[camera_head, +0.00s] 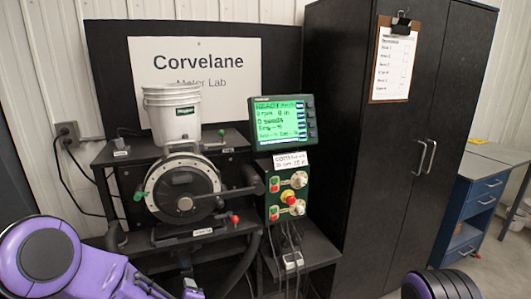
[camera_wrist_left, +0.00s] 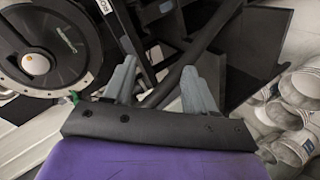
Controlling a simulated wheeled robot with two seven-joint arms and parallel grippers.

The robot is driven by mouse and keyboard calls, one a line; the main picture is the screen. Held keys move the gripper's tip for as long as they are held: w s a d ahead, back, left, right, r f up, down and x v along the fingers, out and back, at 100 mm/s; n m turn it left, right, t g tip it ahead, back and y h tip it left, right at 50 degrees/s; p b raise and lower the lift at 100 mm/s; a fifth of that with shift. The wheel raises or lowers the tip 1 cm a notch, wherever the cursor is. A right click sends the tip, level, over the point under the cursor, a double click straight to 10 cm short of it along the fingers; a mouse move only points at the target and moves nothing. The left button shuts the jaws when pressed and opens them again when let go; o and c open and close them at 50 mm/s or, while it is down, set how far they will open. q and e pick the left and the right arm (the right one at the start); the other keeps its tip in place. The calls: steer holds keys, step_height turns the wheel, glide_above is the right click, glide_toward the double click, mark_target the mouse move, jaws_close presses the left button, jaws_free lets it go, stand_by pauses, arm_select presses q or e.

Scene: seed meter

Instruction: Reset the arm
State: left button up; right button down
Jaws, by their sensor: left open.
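My purple left arm (camera_head: 75,265) comes in at the lower left of the head view, below and in front of the seed meter stand. In the left wrist view my left gripper (camera_wrist_left: 158,70) is open, with two grey fingers apart and nothing held between them. The round seed meter (camera_head: 183,188) sits on the black stand, with a white bucket (camera_head: 173,113) above it. The meter's dark disc also shows at the upper left of the wrist view (camera_wrist_left: 45,45). Part of my right arm (camera_head: 440,285) shows at the bottom right; its gripper is out of view.
A lit green monitor (camera_head: 281,120) and a control panel (camera_head: 287,195) with red, green and yellow buttons stand right of the meter. A black cabinet (camera_head: 375,150) carries a clipboard (camera_head: 393,62). White buckets (camera_wrist_left: 295,110) lie at the right of the wrist view. Cables hang below the panel.

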arm_select(q)
steer(key=s+a+f+m+g+h, duration=0.3)
steer(key=s+f+m, duration=0.4)
steer(key=s+f, duration=0.75)
steer(key=s+a+f+m+g, duration=0.1)
steer(key=s+a+f+g, duration=0.1)
steer(key=s, duration=0.8)
steer(key=s+a+f+m+g+b, duration=0.1)
steer(key=s+a+f+m+g, duration=0.1)
steer(key=s, duration=0.9)
step_height(320, 180, down, 2)
steer(key=shift+a+f+g+y, duration=0.2)
steer(key=shift+a+g+y, duration=0.2)
steer(key=shift+a+g, duration=0.3)
